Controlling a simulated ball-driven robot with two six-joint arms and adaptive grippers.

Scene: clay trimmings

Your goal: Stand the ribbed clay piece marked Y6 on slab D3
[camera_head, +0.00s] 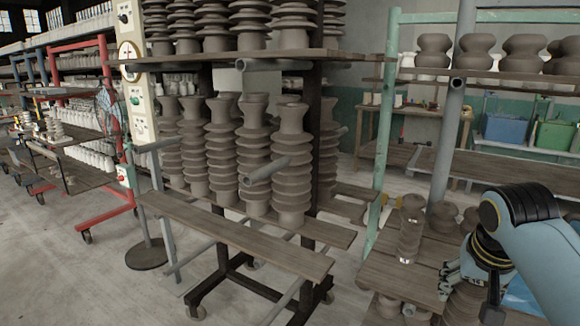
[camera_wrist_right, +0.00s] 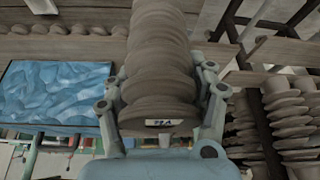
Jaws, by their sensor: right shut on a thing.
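My right gripper (camera_head: 470,284) is at the lower right of the head view, pointing down. It is shut on a ribbed grey-brown clay piece (camera_head: 464,306), whose lower part the frame edge cuts off. In the right wrist view the piece (camera_wrist_right: 160,62) fills the middle between the two fingers (camera_wrist_right: 163,82). It bears a small white label, upside down, that looks like Y6. I cannot tell whether the piece touches anything below. I cannot make out slab D3 by any readable mark. My left gripper is not in view.
Another ribbed piece (camera_head: 411,230) stands on a wooden plank bench (camera_head: 385,272) left of my gripper; a white label shows near its foot, unreadable. Rounded clay pieces (camera_head: 442,214) stand behind it. A rack (camera_head: 318,240) full of ribbed pieces stands left.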

